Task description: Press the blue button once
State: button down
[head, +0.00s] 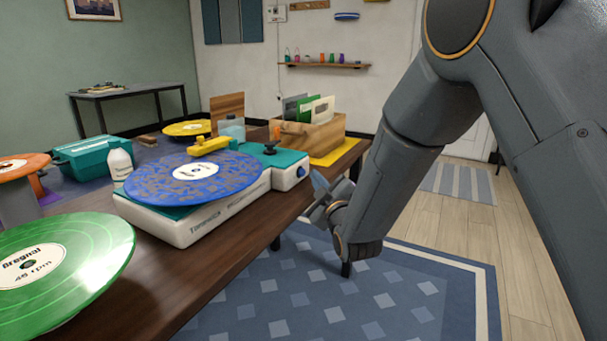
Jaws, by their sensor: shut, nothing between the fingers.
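A white and teal record player (187,229) stands on the wooden table with a blue patterned record (226,178) on it. A small blue button (301,172) shows on the white end of the player, at its right. My gripper (316,183) is just right of the button in the picture, beyond the table's edge, with its fingers shut and empty. A narrow gap shows between fingers and button; I cannot tell the distance in depth. My arm comes down from the upper right.
A green record (95,275) lies at the table's near left. A white bottle (120,165) and teal box (88,157) stand left. Floor right of the table is open.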

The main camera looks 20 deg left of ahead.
jog(key=shift+d, duration=0.1)
jog(key=shift+s+d, duration=0.2)
jog(key=shift+d, duration=2.2)
jog(key=s+d+f+m+g+h, duration=0.1)
jog(key=s+d+m+g+h, duration=0.25)
jog(key=d, duration=0.55)
jog(key=s+d+f+m+g+h, duration=0.1)
jog(key=s+d+m+g+h, duration=0.3)
jog(key=d, duration=0.5)
jog(key=s+d+m+g+h+p, duration=0.1)
jog(key=s+d+m+g, duration=0.1)
jog(key=s+d, duration=0.5)
jog(key=s+d+m+g+h, duration=0.2)
jog(key=s+d+m+g, duration=0.1)
jog(key=s, duration=0.8)
jog(key=s+d+m+g+h+p, duration=0.1)
jog(key=s+d+m+g, duration=0.1)
jog(key=s+d, duration=0.5)
jog(key=s+d+r+m+p, duration=0.2)
jog(key=d+r+p, duration=0.5)
jog(key=p, duration=1.1)
notch_tip(320, 180, up, 4)
jog(key=shift+d+r+m+p, duration=0.25)
jog(key=shift+m+p, duration=0.15)
jog(key=shift+m, duration=0.25)
